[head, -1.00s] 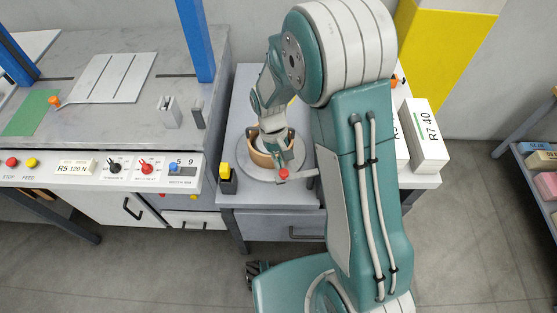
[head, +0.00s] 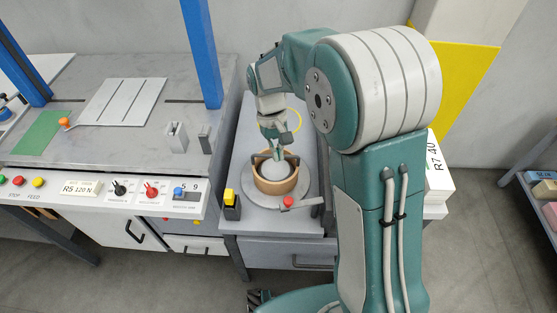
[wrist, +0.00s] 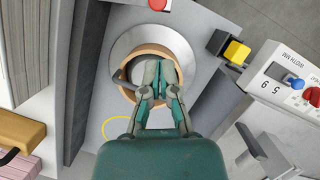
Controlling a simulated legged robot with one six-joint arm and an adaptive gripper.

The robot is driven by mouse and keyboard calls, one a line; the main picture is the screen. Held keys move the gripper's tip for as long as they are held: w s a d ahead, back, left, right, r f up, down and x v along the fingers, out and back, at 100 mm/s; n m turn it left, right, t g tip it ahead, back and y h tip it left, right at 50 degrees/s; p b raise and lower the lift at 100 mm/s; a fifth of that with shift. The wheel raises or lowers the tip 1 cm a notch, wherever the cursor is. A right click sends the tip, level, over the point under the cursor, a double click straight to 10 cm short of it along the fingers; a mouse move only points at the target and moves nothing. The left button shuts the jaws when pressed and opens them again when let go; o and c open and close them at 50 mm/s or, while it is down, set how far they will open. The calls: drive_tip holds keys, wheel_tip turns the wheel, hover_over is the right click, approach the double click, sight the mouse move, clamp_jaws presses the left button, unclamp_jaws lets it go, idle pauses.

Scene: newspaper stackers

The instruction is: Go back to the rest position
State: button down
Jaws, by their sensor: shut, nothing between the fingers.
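My gripper (head: 275,152) hangs pointing down over a round tan ring-shaped bowl (head: 276,186) on a grey round plate. In the wrist view my gripper (wrist: 159,68) is shut with nothing between its fingers. Its fingertips overlap the bowl (wrist: 128,92) in that view, and a grey dome or disc shows inside the bowl. The fingers look above the bowl rather than touching it, though the exact gap is hard to judge. My arm is bent, with the elbow high at the right.
A red knob (head: 288,201) and a yellow button (head: 230,197) stand beside the plate. The machine table (head: 110,160) with blue posts (head: 202,50) and a control panel is at the left. White R7 40 stacks (head: 438,175) stand behind my arm, right. Open floor shows at the right.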

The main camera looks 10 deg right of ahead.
idle(0.4)
drive_tip(key=s+d+r+m+t, duration=0.1)
drive_tip(key=s+d+r+t, duration=0.1)
drive_tip(key=s+r, duration=0.3)
drive_tip(key=s+d+r+m+t, duration=0.1)
drive_tip(key=s+d+r+t, duration=0.2)
drive_tip(key=s, duration=0.4)
drive_tip(key=s+d+r+m+t+y, duration=0.1)
drive_tip(key=s+d+r+t, duration=0.2)
drive_tip(key=s+r, duration=0.3)
drive_tip(key=shift+s+r+t, duration=0.4)
drive_tip(key=shift+r+t, duration=0.1)
drive_tip(key=shift+r, duration=0.2)
